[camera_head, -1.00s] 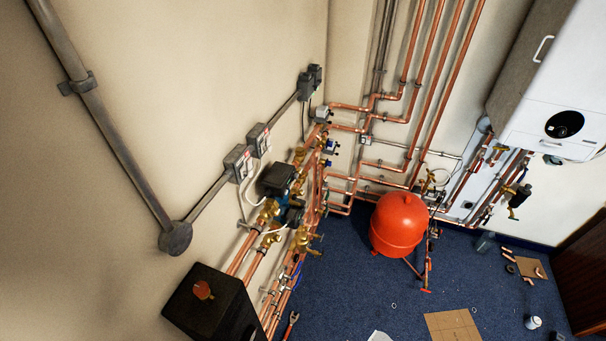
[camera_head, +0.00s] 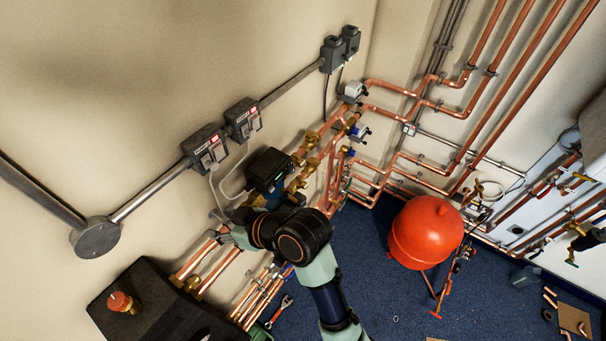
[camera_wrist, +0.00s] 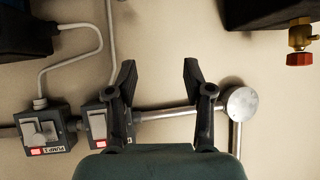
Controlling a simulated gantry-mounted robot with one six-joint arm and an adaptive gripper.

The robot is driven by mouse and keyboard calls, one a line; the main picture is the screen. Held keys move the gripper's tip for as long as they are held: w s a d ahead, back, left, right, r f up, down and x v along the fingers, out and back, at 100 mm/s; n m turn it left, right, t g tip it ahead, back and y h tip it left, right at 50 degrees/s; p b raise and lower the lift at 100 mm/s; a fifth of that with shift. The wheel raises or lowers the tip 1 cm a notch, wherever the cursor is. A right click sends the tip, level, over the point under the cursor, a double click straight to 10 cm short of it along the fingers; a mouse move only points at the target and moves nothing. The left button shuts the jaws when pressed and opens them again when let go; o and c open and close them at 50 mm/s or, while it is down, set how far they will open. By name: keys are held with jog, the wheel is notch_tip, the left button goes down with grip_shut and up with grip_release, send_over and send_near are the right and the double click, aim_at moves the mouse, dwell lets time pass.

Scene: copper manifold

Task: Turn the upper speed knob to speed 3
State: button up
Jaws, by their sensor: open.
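The upper pump (camera_head: 268,170), with a dark boxy head and blue body, sits on the copper pipes by the left wall. A speed knob cannot be made out on it. Part of a dark and blue pump body (camera_wrist: 25,35) shows at the top left of the wrist view; no knob face is visible there. The lower pump is mostly hidden behind my arm in the head view. My gripper (camera_wrist: 159,64) is open and empty, its two fingers apart before the bare wall, touching nothing visible.
Two switch boxes (camera_head: 206,147) (camera_head: 242,119) with red lights and cables are on the wall; they also show in the wrist view (camera_wrist: 43,130). A conduit runs to a round junction box (camera_head: 97,237). A black box (camera_head: 160,305) with a red knob stands below. A red tank (camera_head: 425,232) is right.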

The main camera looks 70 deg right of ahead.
jog(key=s+d+f+m+b, duration=0.1)
jog(key=s+d+f, duration=0.1)
jog(key=d, duration=0.5)
jog(key=s+d+f+b, duration=0.2)
jog(key=s+d, duration=0.1)
jog(key=d, duration=0.4)
jog(key=m+t+h+b, duration=0.1)
jog(key=m+t+b, duration=0.1)
send_near(293, 171)
jog(key=p+x, duration=0.1)
jog(key=x, duration=0.7)
grip_shut()
